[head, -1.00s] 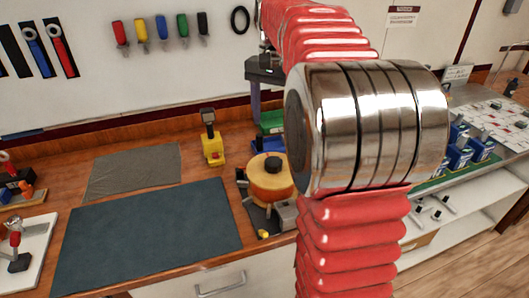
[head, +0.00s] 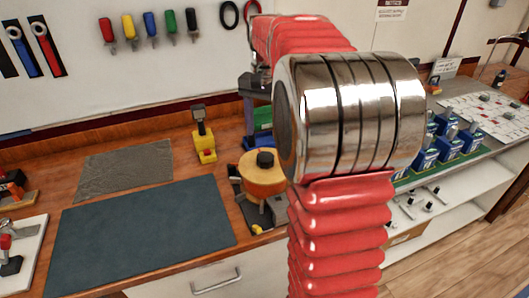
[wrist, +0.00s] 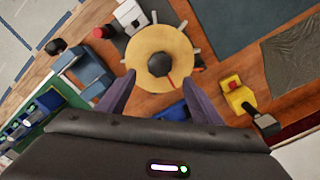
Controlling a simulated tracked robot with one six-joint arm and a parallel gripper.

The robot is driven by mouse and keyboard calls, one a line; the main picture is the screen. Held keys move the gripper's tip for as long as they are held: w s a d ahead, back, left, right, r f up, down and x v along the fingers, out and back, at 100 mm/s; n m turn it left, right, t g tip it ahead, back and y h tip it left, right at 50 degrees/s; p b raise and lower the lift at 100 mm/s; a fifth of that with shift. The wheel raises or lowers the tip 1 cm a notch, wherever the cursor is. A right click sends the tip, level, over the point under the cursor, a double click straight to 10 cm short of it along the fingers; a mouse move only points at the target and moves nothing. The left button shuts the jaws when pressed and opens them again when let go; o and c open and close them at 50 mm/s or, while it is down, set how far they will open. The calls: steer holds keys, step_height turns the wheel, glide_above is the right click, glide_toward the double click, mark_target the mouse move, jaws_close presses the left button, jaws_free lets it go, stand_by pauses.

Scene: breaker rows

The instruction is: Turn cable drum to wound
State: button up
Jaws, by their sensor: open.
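The cable drum (head: 258,184) is a round tan-orange drum with a black centre knob (head: 265,158). It stands on the wooden bench, right of the dark mat. In the wrist view the drum (wrist: 147,42) shows from above, with a red mark running from its knob (wrist: 160,64) towards the lower right and several grey prongs around its rim. My gripper (wrist: 160,101) is open and empty, its two dark fingers apart just below the drum in that picture. I cannot tell its height above the drum. In the head view my arm covers part of the bench right of the drum.
A yellow switch box (head: 205,149) stands behind the drum to the left; it also shows in the wrist view (wrist: 236,97). The dark mat (head: 140,235) and grey cloth (head: 122,170) lie flat on the left. Blue breakers (head: 450,142) stand at right.

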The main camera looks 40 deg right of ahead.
mark_target(265, 155)
step_height(265, 155, down, 8)
steer(key=shift+f, duration=0.2)
steer(key=shift+c, duration=0.7)
steer(key=c, duration=1.4)
